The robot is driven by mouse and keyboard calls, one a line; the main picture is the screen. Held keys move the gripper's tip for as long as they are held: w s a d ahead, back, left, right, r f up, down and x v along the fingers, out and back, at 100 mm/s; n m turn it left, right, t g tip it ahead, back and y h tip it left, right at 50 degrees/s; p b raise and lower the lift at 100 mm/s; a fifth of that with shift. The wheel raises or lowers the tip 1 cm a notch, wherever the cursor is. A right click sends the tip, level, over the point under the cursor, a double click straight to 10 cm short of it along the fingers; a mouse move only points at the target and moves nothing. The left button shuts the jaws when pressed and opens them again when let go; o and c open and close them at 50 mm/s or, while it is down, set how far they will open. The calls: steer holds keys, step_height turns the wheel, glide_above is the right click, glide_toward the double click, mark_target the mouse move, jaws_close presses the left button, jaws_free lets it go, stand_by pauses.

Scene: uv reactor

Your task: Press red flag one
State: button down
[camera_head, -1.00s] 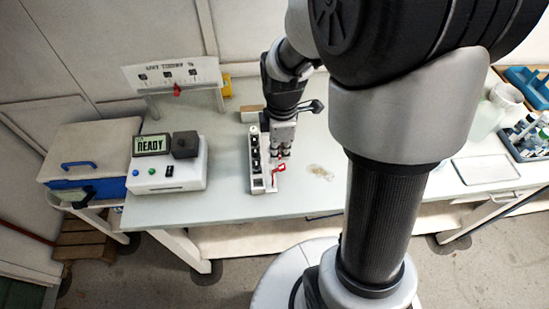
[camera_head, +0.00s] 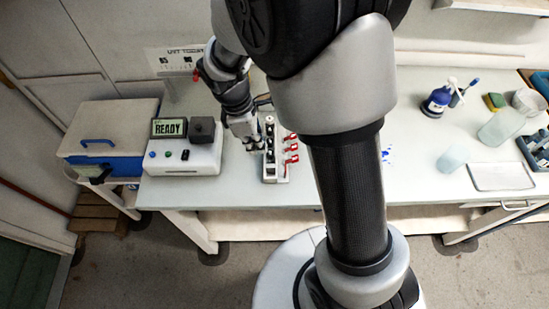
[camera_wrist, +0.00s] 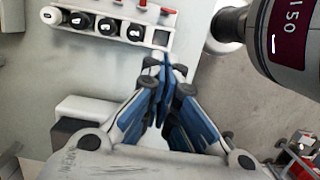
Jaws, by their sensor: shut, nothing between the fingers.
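A narrow white rack (camera_head: 269,178) stands on the bench with a row of dark round-topped pieces. Several red flags (camera_head: 291,149) stick out from its right side; I cannot tell which is number one. In the wrist view the rack (camera_wrist: 167,21) is at the upper left, with round black tops along it and red flags (camera_wrist: 142,4) on its far edge, partly cut off by the frame. My gripper (camera_head: 253,146) is at the rack's left side, opposite the flags. In the wrist view my gripper (camera_wrist: 163,68) has its blue-padded fingers shut and empty, below the rack's end.
A white device with a READY display (camera_head: 169,128) stands left of the rack. A dark cylinder (camera_wrist: 285,35) looms at the wrist view's upper right. The bench front is clear.

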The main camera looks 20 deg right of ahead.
steer(key=shift+w+a+f+h, duration=0.1)
steer(key=shift+a+h, duration=0.05)
steer(key=shift+a, duration=0.4)
steer(key=shift+w+a+f+h, duration=0.1)
steer(key=shift+a+h, duration=0.05)
steer(key=shift+a, duration=0.35)
steer(key=b+x, duration=0.2)
steer(key=x, duration=0.7)
steer(key=shift+s+d+f+b, duration=0.1)
steer(key=shift+f+b, duration=0.15)
steer(key=shift+b, duration=0.1)
steer(key=d, duration=0.1)
steer(key=s+d, duration=0.1)
steer(key=d, duration=0.1)
steer(key=shift+f, duration=0.25)
steer(key=shift+s+d+b, duration=0.1)
steer(key=shift+d+b, duration=0.2)
steer(key=shift+d, duration=0.15)
steer(key=shift+d+r+p, duration=0.1)
steer(key=shift+r+p, duration=0.05)
steer(key=shift+p, duration=0.35)
